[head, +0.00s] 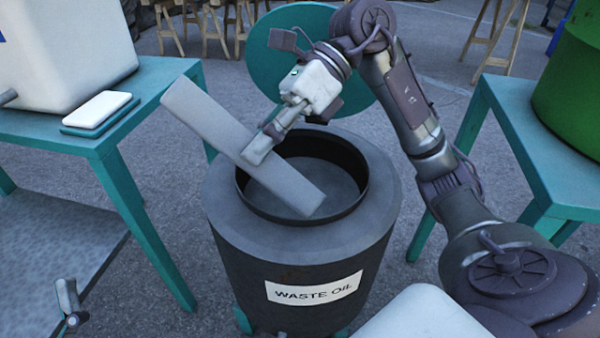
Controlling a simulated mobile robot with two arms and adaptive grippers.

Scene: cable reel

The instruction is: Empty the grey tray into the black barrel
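The grey tray (225,135) is in the air over the black barrel (300,255), tipped steeply with one flat face towards me. Its lower right end hangs over the barrel's round opening, and its upper left end sticks out past the rim. My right gripper (264,143) is shut on the tray's upper long edge, near the middle. The tray's inside and anything in it are hidden. The barrel stands upright with a "WASTE OIL" label; a plain dark grey surface shows inside. Part of my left gripper (70,305) shows at the bottom left; its opening cannot be judged.
A teal table (60,140) on the left bears a white container (70,50) and a small white-topped box (98,109). A teal table (540,160) on the right bears a green drum (575,85). A teal disc (275,60) stands behind the barrel. Wooden trestles are farther back.

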